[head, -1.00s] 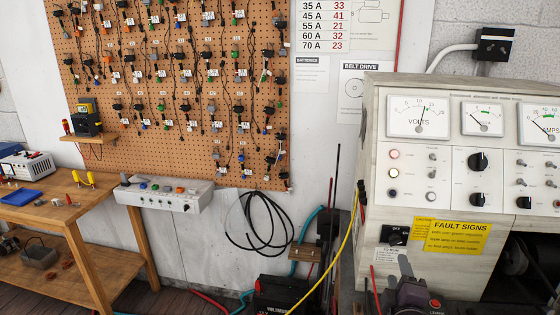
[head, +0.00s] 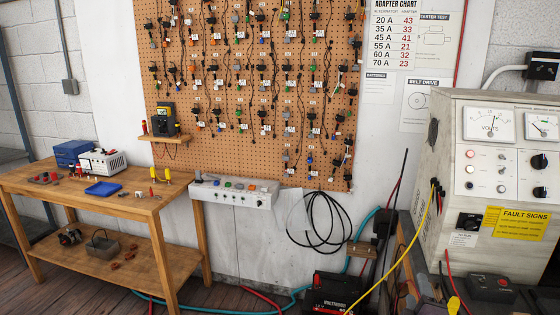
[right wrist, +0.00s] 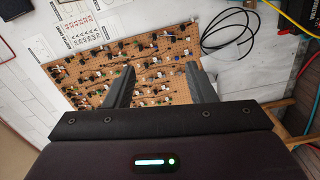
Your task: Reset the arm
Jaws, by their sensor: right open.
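My right gripper (right wrist: 158,70) shows in the right wrist view with its two dark fingers well apart and nothing between them. Beyond the fingers is the pegboard (right wrist: 95,90), tilted in that view and apart from the gripper. In the head view a dark grey part low at the right, in front of the test bench, may be my right gripper, but its fingers cannot be made out there. My left gripper is in neither view.
The pegboard (head: 210,90) holds several hanging leads. A wooden workbench (head: 120,203) stands at the left and a grey test bench (head: 450,125) at the right. A black cable coil (head: 318,240) hangs between them. A dark battery (head: 335,294) sits on the floor below.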

